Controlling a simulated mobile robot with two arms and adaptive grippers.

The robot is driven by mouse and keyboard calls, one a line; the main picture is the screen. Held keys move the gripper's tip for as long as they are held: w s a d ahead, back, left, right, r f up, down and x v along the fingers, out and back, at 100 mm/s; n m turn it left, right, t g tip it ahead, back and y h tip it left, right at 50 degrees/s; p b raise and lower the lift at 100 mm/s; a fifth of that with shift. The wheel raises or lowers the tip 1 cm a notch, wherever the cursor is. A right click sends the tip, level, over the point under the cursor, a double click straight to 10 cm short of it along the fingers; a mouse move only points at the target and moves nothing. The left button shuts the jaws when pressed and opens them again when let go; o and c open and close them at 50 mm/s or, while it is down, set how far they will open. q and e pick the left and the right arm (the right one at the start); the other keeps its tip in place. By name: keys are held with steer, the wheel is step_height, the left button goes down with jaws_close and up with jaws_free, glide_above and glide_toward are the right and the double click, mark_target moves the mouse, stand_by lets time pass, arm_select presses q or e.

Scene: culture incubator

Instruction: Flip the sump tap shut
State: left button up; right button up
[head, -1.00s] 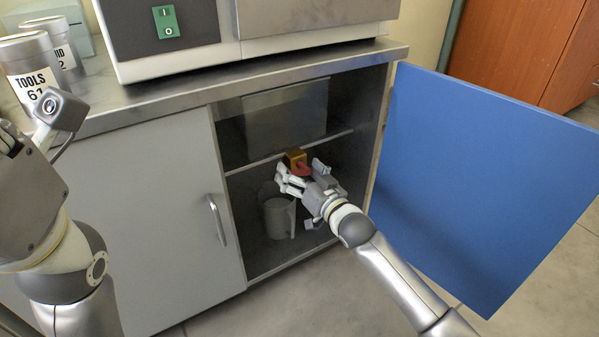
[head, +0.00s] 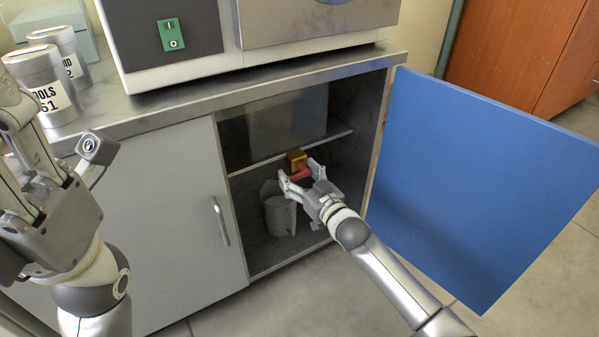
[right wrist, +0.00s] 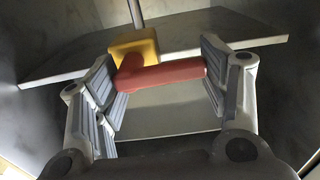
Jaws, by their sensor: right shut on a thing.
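The sump tap has a brass-yellow body (head: 296,157) under the shelf inside the open cabinet, and a red lever (head: 303,173). In the right wrist view the yellow body (right wrist: 134,48) sits at the end of a pipe, and the red lever (right wrist: 165,74) lies sideways across the space between my fingers. My right gripper (head: 300,175) is shut on the red lever, with a finger at each end of it. My left gripper (head: 40,185) is at the left edge, away from the cabinet opening; its fingers are not clear.
A grey jug (head: 280,215) stands on the cabinet floor below the tap. The blue door (head: 470,180) is wide open at the right. The grey door (head: 130,220) is closed at the left. Labelled canisters (head: 42,85) stand on the worktop (head: 190,98).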

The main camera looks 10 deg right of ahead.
steer(key=o, duration=1)
steer(key=shift+o, duration=0.2)
steer(key=v, duration=1.2)
